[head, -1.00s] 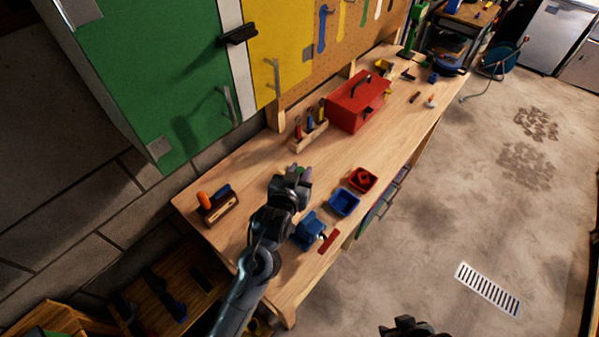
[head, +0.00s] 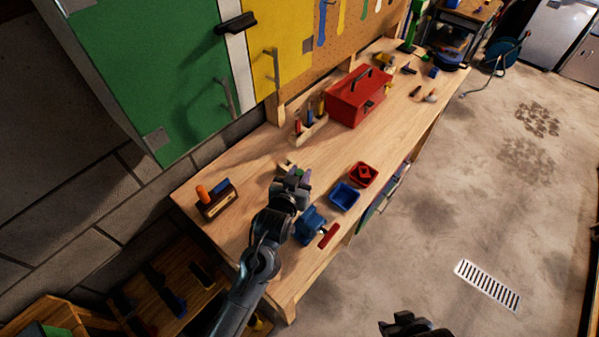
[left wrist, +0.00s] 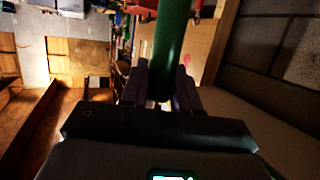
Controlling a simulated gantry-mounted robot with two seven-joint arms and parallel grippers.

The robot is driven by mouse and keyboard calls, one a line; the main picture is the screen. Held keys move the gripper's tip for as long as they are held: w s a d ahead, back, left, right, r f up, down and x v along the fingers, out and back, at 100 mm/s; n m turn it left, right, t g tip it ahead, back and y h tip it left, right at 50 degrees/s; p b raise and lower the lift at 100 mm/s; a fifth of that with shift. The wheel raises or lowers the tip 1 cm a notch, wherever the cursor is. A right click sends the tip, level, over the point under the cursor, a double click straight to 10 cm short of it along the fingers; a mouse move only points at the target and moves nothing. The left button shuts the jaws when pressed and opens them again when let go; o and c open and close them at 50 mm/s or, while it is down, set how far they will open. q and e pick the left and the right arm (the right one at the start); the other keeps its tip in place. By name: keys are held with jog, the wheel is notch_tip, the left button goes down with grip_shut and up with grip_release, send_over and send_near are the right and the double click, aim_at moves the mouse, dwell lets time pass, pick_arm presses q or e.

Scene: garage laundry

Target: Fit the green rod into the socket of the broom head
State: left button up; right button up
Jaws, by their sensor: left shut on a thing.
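My left gripper (head: 292,186) is over the near half of the wooden workbench, shut on the green rod. In the left wrist view the green rod (left wrist: 170,45) stands out lengthwise between the two fingers (left wrist: 160,88). In the head view only a small green bit of the rod (head: 300,173) shows at the fingers. A small pale piece (head: 284,166) lies just beyond the gripper, partly hidden; I cannot tell whether it is the broom head. No socket can be made out. My right gripper (head: 410,326) is dark and cut off at the bottom edge, away from the bench.
A blue vise (head: 309,224) with a red handle, a blue bin (head: 345,196) and a red bin (head: 363,174) stand right of the gripper. A wooden block with pegs (head: 217,204) is left. A red toolbox (head: 358,98) and a tool rack (head: 311,124) stand farther back.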

pick_arm(q)
jog(key=shift+f+b, duration=1)
jog(key=shift+f, duration=1.15)
jog(key=shift+f, duration=0.8)
jog(key=o, duration=1.1)
jog(key=b+v, duration=0.1)
jog(key=v, duration=1)
jog(key=shift+f, duration=0.1)
